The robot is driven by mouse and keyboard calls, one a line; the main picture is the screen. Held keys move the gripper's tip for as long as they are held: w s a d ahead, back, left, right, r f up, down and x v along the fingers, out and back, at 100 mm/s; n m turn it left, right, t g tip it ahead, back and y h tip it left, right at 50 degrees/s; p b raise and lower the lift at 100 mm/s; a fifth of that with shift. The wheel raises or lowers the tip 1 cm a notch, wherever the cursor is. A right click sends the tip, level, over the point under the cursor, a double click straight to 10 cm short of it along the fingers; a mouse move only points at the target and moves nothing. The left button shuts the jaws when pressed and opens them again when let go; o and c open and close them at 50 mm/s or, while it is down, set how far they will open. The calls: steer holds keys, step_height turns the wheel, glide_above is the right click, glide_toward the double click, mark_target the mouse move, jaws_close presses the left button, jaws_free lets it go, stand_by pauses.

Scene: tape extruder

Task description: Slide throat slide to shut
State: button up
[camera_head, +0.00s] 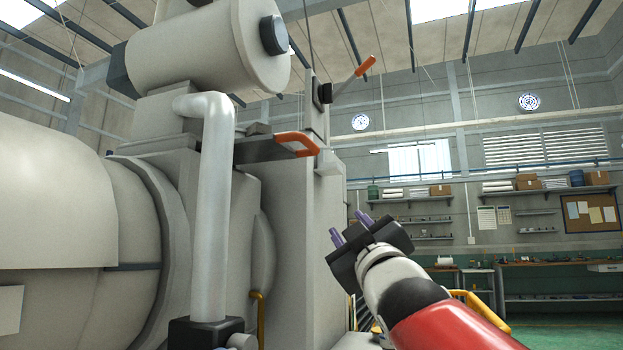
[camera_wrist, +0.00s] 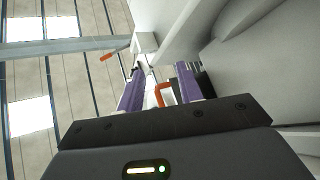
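The throat slide is a flat dark plate (camera_head: 262,151) with an orange loop handle (camera_head: 297,142), sticking out to the right from the throat block under the big cylinder. In the wrist view the orange handle (camera_wrist: 163,92) shows between the purple fingers, farther off. My gripper (camera_head: 351,229) is below and right of the handle in the head view, pointing up and left. Its two purple fingers are apart, with nothing between them, and do not touch the handle. The slide's inner end is hidden inside the machine.
A lever with an orange grip (camera_head: 365,65) juts from the machine above the slide; it also shows in the wrist view (camera_wrist: 107,57). A thick grey pipe (camera_head: 216,210) stands left of the slide. A yellow rail (camera_head: 480,308) is by my arm. Shelves and benches stand far behind.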

mark_target(314, 147)
steer(key=a+r+n+y+p, duration=0.1)
steer(key=a+r+n+y, duration=0.1)
steer(key=r, duration=0.3)
steer(key=a+r+n+y+p, duration=0.1)
steer(key=a+r+n+y, duration=0.1)
steer(key=r+n+y, duration=0.1)
steer(key=a+r+n+y+p, duration=0.1)
steer(key=a+r+n+y, duration=0.1)
steer(key=r, duration=0.4)
steer(key=shift+w+r+n+y+p, duration=0.15)
steer(key=shift+w+r+n+y, duration=0.1)
steer(key=shift+y, duration=0.45)
steer(key=shift+w+r+n+y+p, duration=0.15)
steer(key=shift+n+y, duration=0.1)
steer(key=shift+y, duration=0.45)
steer(key=shift+w+a+r, duration=0.2)
steer(key=shift+w+r, duration=0.05)
steer(key=shift+w, duration=0.05)
jaws_close()
